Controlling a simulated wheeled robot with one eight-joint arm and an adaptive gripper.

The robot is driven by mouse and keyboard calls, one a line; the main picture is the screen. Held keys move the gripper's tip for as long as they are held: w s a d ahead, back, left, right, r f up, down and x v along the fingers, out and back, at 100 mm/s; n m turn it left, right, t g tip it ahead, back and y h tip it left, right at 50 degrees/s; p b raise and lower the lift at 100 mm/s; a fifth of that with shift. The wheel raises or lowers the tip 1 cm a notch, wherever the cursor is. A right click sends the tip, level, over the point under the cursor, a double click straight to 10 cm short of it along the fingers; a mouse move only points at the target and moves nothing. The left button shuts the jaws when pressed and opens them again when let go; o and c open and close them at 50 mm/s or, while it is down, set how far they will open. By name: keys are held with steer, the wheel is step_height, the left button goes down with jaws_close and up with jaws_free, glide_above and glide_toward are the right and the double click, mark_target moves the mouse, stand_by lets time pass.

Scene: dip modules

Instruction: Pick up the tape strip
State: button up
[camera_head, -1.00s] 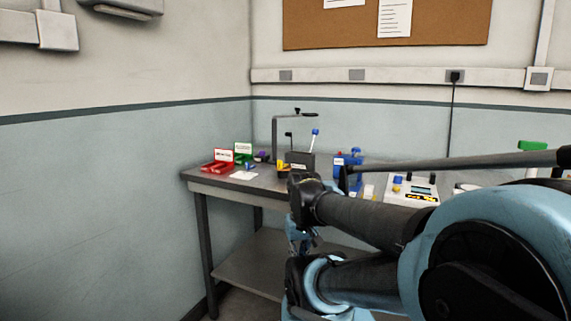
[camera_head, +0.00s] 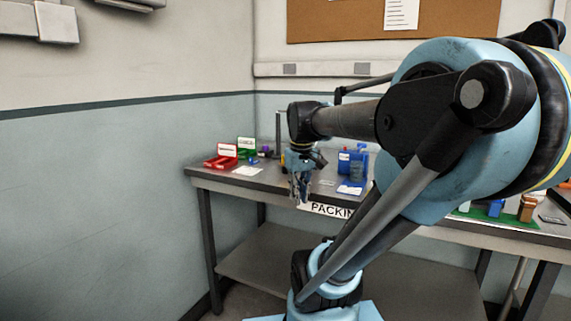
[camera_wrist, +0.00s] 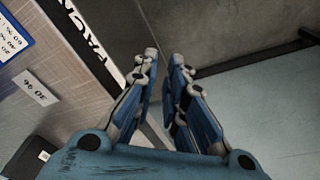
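I cannot pick out the tape strip with certainty. My gripper (camera_head: 300,200) hangs fingers down at the front edge of the workbench (camera_head: 215,177), above the left end of the white PACKING sign (camera_head: 328,210). In the wrist view my gripper (camera_wrist: 164,57) shows two blue and grey fingers with a narrow gap between the tips and nothing held. They lie over the drop past the bench edge, beside the sign (camera_wrist: 90,38). A small white printed label (camera_wrist: 37,89) lies on the bench to the left of the fingers.
A red bin (camera_head: 221,161) and a green bin (camera_head: 246,150) stand at the bench's left end, by a white sheet (camera_head: 247,171). A blue holder (camera_head: 352,163) stands right of my gripper. A green board (camera_head: 489,213) with small parts lies farther right. A lower shelf (camera_head: 265,262) is below.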

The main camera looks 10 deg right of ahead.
steer(key=w+r+n+g, duration=0.2)
steer(key=w+r+n, duration=0.5)
steer(key=w+r, duration=1.65)
steer(key=f, duration=0.6)
steer(key=w+f, duration=0.1)
steer(key=f, duration=1.1)
steer(key=shift+w+a+f, duration=0.15)
steer(key=shift+w+f, duration=0.15)
steer(key=shift+w, duration=0.05)
jaws_close()
step_height(320, 180, up, 10)
steer(key=shift+r, duration=0.1)
stand_by(2.5)
